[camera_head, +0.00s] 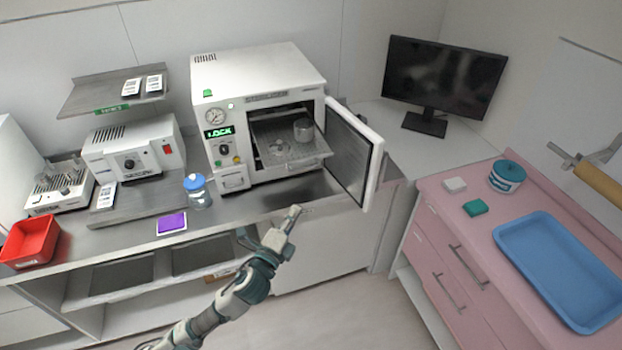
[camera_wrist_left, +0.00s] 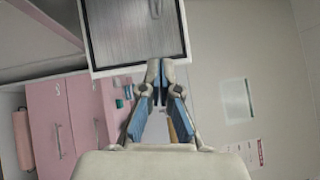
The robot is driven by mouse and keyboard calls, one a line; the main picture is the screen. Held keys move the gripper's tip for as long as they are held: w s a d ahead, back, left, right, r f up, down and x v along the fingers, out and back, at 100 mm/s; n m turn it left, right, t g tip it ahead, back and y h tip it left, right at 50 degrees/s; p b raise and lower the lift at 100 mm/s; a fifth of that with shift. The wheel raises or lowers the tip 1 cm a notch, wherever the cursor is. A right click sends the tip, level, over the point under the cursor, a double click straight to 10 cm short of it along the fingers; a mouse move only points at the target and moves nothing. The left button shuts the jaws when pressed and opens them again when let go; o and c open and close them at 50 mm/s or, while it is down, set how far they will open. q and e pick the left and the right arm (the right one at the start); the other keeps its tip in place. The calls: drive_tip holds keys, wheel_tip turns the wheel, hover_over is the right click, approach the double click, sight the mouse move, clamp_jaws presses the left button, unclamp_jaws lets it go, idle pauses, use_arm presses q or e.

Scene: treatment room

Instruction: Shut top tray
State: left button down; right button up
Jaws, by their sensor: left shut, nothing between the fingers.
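The white sterilizer (camera_head: 262,90) stands on the counter with its door (camera_head: 352,158) swung open to the right. Inside, a perforated metal tray (camera_head: 290,153) sticks out a little toward the opening and bears a small metal cup (camera_head: 303,129). My left gripper (camera_head: 294,211) is shut and empty, in front of and below the opening, apart from the tray as far as I can tell. In the left wrist view the shut fingertips (camera_wrist_left: 160,66) show just below the open door's metal inner face (camera_wrist_left: 135,32). My right gripper is not in view.
A blue-lidded jar (camera_head: 197,191) and a purple pad (camera_head: 172,223) stand left of my gripper on the counter. The open door juts out to the right. A pink cabinet (camera_head: 440,235) with a blue tray (camera_head: 510,242) stands at the right, and a monitor (camera_head: 447,78) behind.

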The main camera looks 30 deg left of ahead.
use_arm(q)
drive_tip(key=w+a+r+p, duration=0.1)
drive_tip(key=w+a, duration=0.3)
drive_tip(key=w, duration=0.7)
drive_tip(key=shift+w+a+r+p, duration=0.15)
drive_tip(key=shift+w+r+p, duration=0.2)
drive_tip(key=shift+p, duration=0.05)
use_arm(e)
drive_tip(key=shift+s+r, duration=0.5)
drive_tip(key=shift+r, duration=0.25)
use_arm(q)
drive_tip(key=shift+a, duration=0.15)
